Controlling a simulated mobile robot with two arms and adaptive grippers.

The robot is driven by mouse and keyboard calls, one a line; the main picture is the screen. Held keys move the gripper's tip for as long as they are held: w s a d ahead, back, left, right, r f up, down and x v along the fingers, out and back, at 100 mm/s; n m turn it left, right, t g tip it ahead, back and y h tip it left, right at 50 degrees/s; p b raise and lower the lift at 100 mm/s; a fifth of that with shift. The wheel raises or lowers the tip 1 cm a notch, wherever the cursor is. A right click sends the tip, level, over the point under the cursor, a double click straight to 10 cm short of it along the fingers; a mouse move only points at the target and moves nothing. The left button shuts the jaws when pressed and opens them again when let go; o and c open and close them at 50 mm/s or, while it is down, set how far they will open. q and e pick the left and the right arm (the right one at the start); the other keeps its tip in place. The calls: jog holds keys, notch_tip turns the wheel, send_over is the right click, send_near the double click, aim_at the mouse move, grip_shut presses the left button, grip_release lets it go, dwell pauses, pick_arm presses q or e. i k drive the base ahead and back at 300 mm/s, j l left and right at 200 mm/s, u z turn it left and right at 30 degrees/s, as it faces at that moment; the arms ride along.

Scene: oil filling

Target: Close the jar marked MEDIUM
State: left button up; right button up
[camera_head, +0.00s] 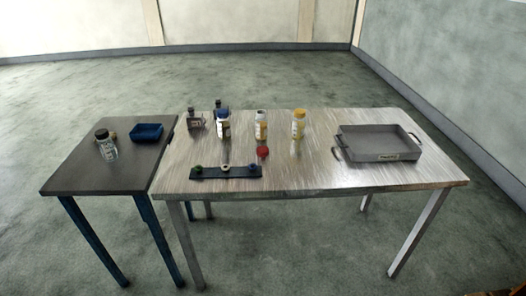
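Three labelled jars stand in a row on the metal table: a left jar (223,129) with a white label, a middle jar (261,128) with a dark top, and a right jar (298,126) with yellow on it. The labels are too small to read, so I cannot tell which is marked MEDIUM. A red round piece (262,152), perhaps a lid, lies in front of the middle jar. A black strip (240,172) near the front edge carries several small round pieces, one green and one pale. Neither of my grippers is in view.
A grey tray (347,144) with handles and a small label sits on the right of the metal table (310,176). Small dark containers (193,119) stand at the back left. The dark side table (75,176) holds a clear jar (108,150) and a blue bin (147,138).

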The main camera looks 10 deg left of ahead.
aim_at(261, 118)
jog(key=i+l+u, duration=0.1)
jog(key=l, duration=0.25)
jog(key=i+l, duration=0.25)
jog(key=l, duration=0.15)
jog(key=i+l+u, duration=0.15)
jog(key=l, duration=0.25)
jog(key=i+l+u, duration=0.1)
jog(key=l, duration=0.3)
jog(key=i+l+u, duration=0.1)
jog(key=l, duration=0.3)
jog(key=i+l, duration=0.2)
jog(key=l, duration=0.25)
jog(key=u, duration=0.05)
